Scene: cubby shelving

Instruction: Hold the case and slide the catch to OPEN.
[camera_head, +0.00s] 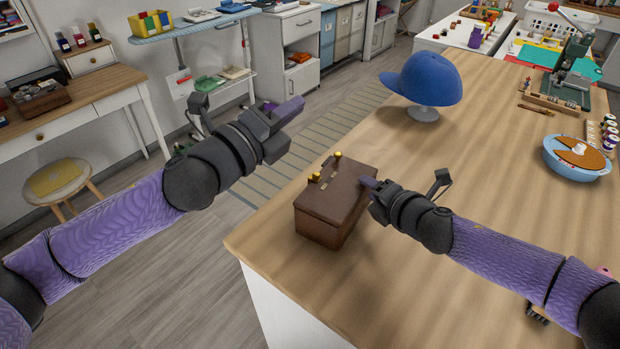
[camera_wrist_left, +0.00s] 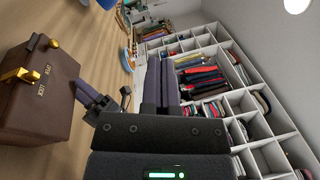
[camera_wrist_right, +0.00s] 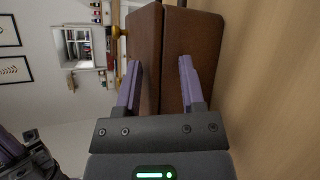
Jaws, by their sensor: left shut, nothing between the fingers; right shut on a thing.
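The brown case (camera_head: 335,203) stands upright near the left edge of the wooden table. I cannot clearly tell the catch's setting. My right gripper (camera_head: 370,184) is shut on the case from its right side; the case (camera_wrist_right: 172,65) fills the space between the fingers in the right wrist view. My left gripper (camera_head: 290,112) is shut and empty, in the air beyond the case and to its left, apart from it. Its closed fingers show in the left wrist view (camera_wrist_left: 158,75).
A blue cap (camera_head: 422,80) on a stand sits behind the case. The table between case and bowl is mostly clear. The table's left edge is close to the case.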

